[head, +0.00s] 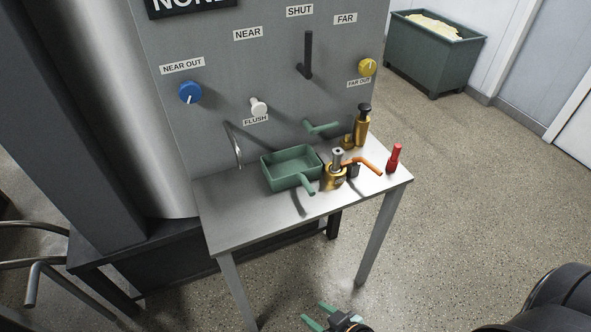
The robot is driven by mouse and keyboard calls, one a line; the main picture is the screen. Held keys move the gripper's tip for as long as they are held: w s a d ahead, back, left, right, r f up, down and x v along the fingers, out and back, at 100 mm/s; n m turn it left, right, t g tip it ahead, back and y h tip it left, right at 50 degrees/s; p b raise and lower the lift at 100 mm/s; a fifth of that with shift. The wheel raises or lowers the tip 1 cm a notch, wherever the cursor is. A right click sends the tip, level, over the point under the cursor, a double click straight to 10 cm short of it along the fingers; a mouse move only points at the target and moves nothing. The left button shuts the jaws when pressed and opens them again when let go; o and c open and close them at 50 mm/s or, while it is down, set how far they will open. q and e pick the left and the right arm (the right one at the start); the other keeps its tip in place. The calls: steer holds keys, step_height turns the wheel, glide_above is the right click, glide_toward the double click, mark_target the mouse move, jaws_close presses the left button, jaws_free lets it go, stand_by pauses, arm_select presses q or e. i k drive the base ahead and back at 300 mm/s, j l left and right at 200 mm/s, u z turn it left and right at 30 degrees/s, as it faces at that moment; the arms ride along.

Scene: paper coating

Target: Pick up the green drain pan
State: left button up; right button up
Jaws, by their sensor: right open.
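The green drain pan (283,174) is a rectangular, open-topped pan with a short green handle (308,187) pointing toward the front right. It sits upright on the grey metal table (250,226), near the panel. My right gripper (319,315) is at the bottom edge of the head view, in front of the table and apart from the pan. Its two green fingers are spread, with nothing between them. My left gripper is not in view.
Right of the pan are a brass valve with an orange lever (366,164), a brass cylinder (362,127) and a red object (394,158). A green lever (322,128) and a thin metal spout (236,146) are behind the pan. The table's front left is clear.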

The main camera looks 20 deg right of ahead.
mark_target(284, 169)
steer(key=k+l+z, duration=0.2)
steer(key=k, duration=0.45)
steer(key=j+z, duration=0.15)
steer(key=z, duration=1.25)
steer(key=j+z, duration=0.1)
steer(key=j, duration=0.35)
steer(key=i+j+z, duration=0.1)
steer(key=j, duration=0.3)
steer(key=i+j, duration=0.1)
steer(key=j, duration=1.15)
steer(key=i+j, duration=0.15)
steer(key=j, duration=0.5)
